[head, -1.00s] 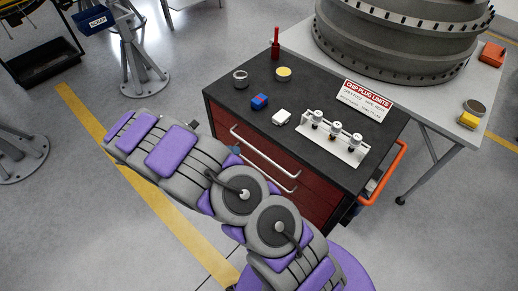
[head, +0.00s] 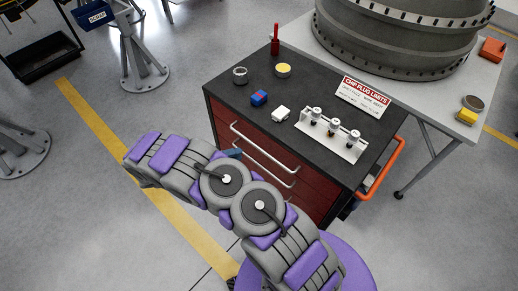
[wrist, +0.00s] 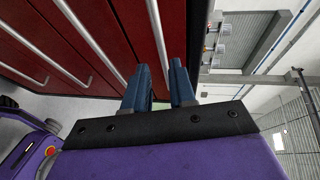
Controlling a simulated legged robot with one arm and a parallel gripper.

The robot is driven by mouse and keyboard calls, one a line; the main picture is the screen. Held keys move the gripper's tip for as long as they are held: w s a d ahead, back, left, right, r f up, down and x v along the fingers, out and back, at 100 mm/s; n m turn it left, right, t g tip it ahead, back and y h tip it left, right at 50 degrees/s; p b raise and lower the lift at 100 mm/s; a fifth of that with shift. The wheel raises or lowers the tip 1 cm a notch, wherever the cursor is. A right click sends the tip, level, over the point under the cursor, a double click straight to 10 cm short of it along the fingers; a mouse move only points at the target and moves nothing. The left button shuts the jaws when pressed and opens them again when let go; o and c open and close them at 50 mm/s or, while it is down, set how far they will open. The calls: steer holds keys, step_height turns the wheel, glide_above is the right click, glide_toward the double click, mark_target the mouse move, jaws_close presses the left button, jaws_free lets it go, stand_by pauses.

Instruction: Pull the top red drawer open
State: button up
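The red drawer cabinet (head: 262,140) has a black top, and its drawers look shut. The top red drawer (head: 280,142) has a long silver bar handle (head: 262,148). In the wrist view, turned sideways, the handle nearest the dark top edge (wrist: 160,35) runs down towards the gap between my fingers. My gripper (wrist: 159,75) has two blue fingers spread apart, open at the drawer front. I cannot tell whether the bar lies between them or beyond. In the head view my arm hides most of the gripper; a bit of blue (head: 233,153) shows by the handle's left end.
An orange push handle (head: 387,165) is on the right. Open floor lies left of the cabinet.

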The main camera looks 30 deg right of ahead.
mark_target(259, 148)
steer(key=d, duration=0.3)
steer(key=d+f, duration=0.1)
steer(key=d, duration=0.2)
steer(key=d+b, duration=0.1)
steer(key=d, duration=0.3)
steer(key=shift+s+d+f, duration=0.1)
steer(key=shift+s+f, duration=0.15)
steer(key=shift+f, duration=0.15)
steer(key=shift+c, duration=0.2)
jaws_close()
